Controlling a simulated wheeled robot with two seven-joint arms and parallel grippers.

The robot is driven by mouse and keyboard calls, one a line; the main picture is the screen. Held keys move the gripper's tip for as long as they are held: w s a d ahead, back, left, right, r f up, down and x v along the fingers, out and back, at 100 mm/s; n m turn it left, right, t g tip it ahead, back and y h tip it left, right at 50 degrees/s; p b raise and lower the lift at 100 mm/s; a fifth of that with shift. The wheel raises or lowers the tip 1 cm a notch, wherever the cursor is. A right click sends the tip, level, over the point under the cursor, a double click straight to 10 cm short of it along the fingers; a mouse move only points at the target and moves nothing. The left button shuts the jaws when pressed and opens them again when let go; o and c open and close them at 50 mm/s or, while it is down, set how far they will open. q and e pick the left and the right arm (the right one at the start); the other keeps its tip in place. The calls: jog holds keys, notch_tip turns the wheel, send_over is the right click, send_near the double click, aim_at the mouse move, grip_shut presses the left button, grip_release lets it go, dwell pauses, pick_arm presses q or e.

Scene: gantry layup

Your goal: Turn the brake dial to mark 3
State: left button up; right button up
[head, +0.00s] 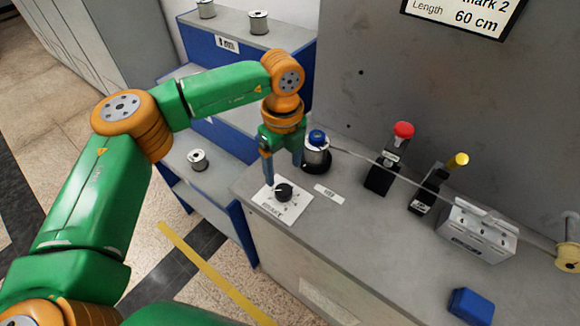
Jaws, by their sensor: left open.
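The brake dial (284,193) is a black knob on a white plate (290,213) at the front left corner of the grey bench. The plate carries small marks and a label along its front edge. A pale pointer line shows on the knob, but the mark it points to is too small to read. My left gripper (283,175) is open, pointing down just above the dial, one finger to each side of it. It appears to hold nothing. Whether the fingertips touch the knob cannot be told. My right gripper is not in view.
A blue-topped spool (316,152) stands close behind the gripper, its strand running right across the bench. Red-topped (382,172) and yellow-topped (432,192) devices, a grey block (476,233) and a blue box (471,306) stand further right. A partly cut-off sign (464,14) reads "mark 2".

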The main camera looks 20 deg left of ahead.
aim_at(283, 189)
pick_arm(q)
jog(key=f, duration=0.1)
jog(key=s+f, duration=0.1)
jog(key=f, duration=0.1)
jog(key=s+f+p, duration=0.1)
jog(key=shift+s+d+f, duration=0.1)
jog(key=shift+s+f, duration=0.05)
jog(key=shift+f, duration=0.2)
jog(key=shift+w+f, duration=0.35)
jog(key=shift+w, duration=0.05)
jog(key=shift+c, duration=0.2)
jog(key=c, duration=0.7)
grip_shut()
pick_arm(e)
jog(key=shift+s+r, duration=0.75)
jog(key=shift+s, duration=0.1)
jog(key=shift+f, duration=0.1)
